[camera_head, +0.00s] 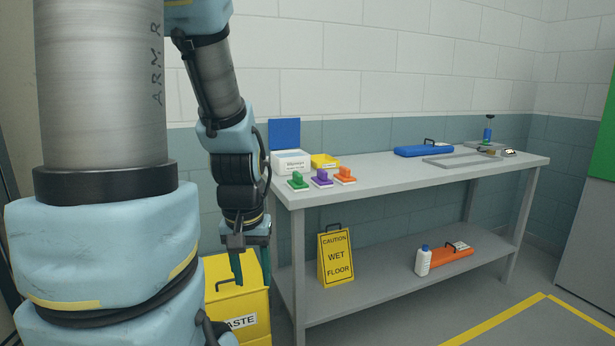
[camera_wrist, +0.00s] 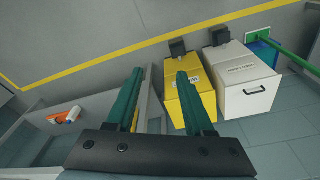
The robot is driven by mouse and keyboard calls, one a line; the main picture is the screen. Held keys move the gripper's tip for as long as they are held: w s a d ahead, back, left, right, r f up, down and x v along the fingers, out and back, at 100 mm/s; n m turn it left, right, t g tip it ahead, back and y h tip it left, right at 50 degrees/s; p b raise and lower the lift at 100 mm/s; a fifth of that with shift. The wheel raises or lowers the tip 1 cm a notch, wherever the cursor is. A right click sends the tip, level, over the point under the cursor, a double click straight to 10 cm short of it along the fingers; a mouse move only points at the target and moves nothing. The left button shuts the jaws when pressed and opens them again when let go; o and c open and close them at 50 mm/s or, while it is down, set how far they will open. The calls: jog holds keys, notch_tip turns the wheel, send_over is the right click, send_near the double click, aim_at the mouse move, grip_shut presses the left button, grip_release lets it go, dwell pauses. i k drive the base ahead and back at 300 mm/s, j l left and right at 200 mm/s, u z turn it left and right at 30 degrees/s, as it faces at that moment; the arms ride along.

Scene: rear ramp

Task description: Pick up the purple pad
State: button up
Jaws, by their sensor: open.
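The purple pad (camera_head: 322,178) is a small block with a raised grip on a white base. It sits near the left front of the grey table top, between a green pad (camera_head: 298,182) and an orange pad (camera_head: 345,175). My gripper (camera_head: 253,283) hangs pointing down left of the table, below the level of its top and in front of the yellow waste bin. In the wrist view its two green fingers (camera_wrist: 158,78) are apart with nothing between them. The purple pad does not show in the wrist view.
A white box with a blue lid (camera_head: 290,162) and a yellow tray (camera_head: 324,161) stand behind the pads. A blue case (camera_head: 422,151) lies farther right. The yellow waste bin (camera_head: 238,306) and a white bin (camera_wrist: 240,82) stand on the floor. A wet-floor sign (camera_head: 335,257) is on the lower shelf.

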aim_at(322, 181)
jog(key=i+l+u, duration=0.4)
jog(key=i, duration=0.15)
jog(key=i+l+u, duration=0.2)
jog(key=l+u, duration=0.2)
jog(key=k+l, duration=0.05)
jog(key=l, duration=0.05)
